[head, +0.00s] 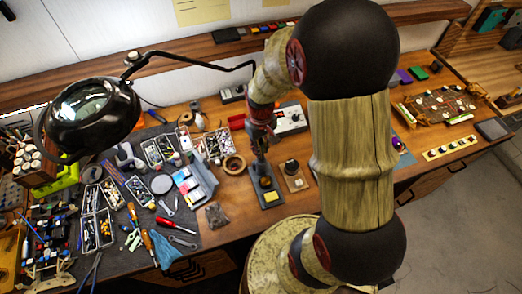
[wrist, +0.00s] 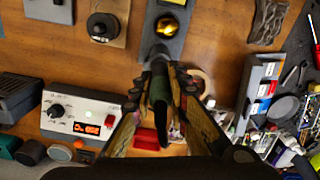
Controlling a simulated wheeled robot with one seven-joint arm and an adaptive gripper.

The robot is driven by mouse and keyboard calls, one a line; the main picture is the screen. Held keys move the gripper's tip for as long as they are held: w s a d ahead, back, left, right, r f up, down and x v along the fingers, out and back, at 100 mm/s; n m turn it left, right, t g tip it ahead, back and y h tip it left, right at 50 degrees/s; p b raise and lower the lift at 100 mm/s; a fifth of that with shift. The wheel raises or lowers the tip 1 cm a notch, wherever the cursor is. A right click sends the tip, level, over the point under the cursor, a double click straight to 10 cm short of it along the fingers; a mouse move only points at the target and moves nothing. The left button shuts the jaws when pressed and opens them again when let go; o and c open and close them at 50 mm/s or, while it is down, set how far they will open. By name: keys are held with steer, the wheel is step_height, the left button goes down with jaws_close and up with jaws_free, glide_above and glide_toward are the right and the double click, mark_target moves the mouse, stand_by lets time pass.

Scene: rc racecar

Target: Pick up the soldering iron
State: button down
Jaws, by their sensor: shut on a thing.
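The soldering iron (wrist: 160,98) shows in the wrist view as a dark, slim handle between my fingers. My gripper (wrist: 162,84) is shut on it; in the head view my gripper (head: 261,138) is above the iron's stand (head: 270,203) on the wooden bench. The stand (wrist: 170,47) is grey and carries a round brass-coloured part (wrist: 170,25). The iron's tip is hidden, and I cannot tell whether it is still inside the stand.
A white soldering station (wrist: 82,118) with a lit red display is close by. A dark-knobbed stand (head: 294,182) is right of the iron's stand. Trays of small parts (head: 97,215) and tools cover the mat at left. A magnifier lamp (head: 90,112) overhangs the left.

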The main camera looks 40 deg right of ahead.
step_height(320, 180, up, 18)
steer(key=shift+p, duration=0.35)
stand_by(0.4)
